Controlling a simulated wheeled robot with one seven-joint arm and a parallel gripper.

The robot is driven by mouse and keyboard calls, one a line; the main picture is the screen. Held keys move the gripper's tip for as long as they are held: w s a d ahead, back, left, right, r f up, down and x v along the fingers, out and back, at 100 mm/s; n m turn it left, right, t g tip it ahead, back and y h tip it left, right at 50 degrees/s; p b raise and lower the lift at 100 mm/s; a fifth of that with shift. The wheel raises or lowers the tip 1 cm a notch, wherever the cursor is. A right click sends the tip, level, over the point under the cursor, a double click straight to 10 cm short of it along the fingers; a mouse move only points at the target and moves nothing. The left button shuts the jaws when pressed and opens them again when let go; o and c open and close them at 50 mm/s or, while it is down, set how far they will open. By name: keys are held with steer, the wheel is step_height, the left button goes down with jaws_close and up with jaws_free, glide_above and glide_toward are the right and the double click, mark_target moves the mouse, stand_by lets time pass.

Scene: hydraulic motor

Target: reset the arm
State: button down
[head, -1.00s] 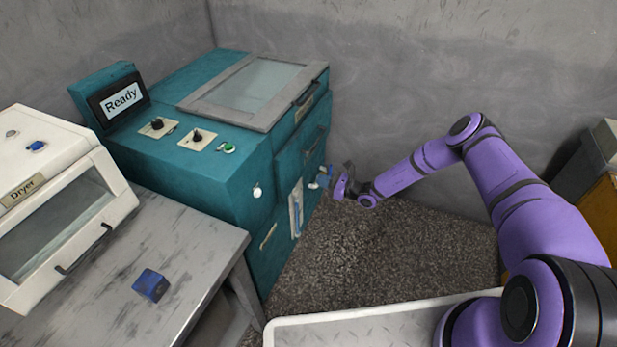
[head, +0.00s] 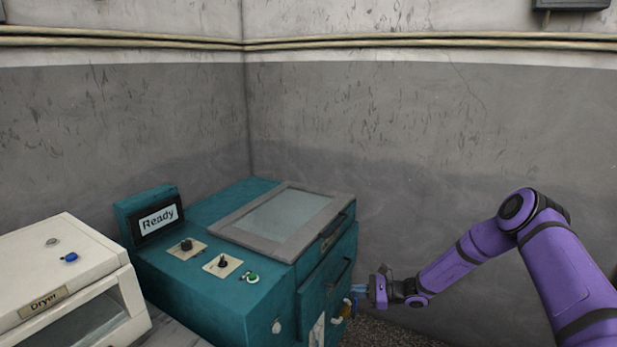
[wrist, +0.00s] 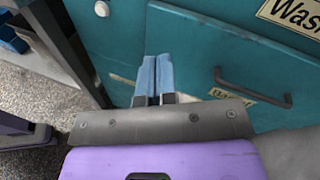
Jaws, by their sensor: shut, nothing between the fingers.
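My purple arm (head: 468,258) reaches in from the right in the head view. My gripper (head: 354,288) is at the front side of the teal machine (head: 200,285), low beside its drawers. In the wrist view my gripper (wrist: 153,75) shows its two blue fingers together with nothing between them. The fingers point at the teal front panel (wrist: 190,60), near a dark drawer handle (wrist: 252,92). I cannot tell whether the fingertips touch the panel.
A white dryer (head: 75,265) stands left of the machine. The machine's screen (head: 158,219) reads "Ready", and its lid (head: 285,220) is closed. Grey walls (head: 420,160) meet behind. Pipes run along the walls high up.

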steer(key=s+d+r+n+g+h, duration=0.1)
steer(key=s+r+n+h, duration=0.4)
steer(key=r, duration=0.7)
steer(key=s+d+r+n+g+h, duration=0.1)
steer(key=s+d+r+n+g, duration=0.15)
steer(key=s+r, duration=0.6)
steer(key=s+d+r+n+g+h, duration=0.1)
steer(key=s+r+n+h, duration=0.3)
steer(key=r, duration=1)
steer(key=s+d+r+n+t+h, duration=0.1)
steer(key=s+d+r+t+h, duration=0.1)
steer(key=s, duration=0.7)
steer(key=s+d+r+n+t+h, duration=0.2)
steer(key=s+d+r, duration=0.3)
steer(key=s+r, duration=0.2)
steer(key=s+d+r+n+t+h, duration=0.2)
steer(key=s+d+r, duration=0.1)
steer(key=s, duration=0.8)
steer(key=shift+s+d+r, duration=0.2)
steer(key=shift+s+r, duration=0.1)
steer(key=shift+r, duration=0.45)
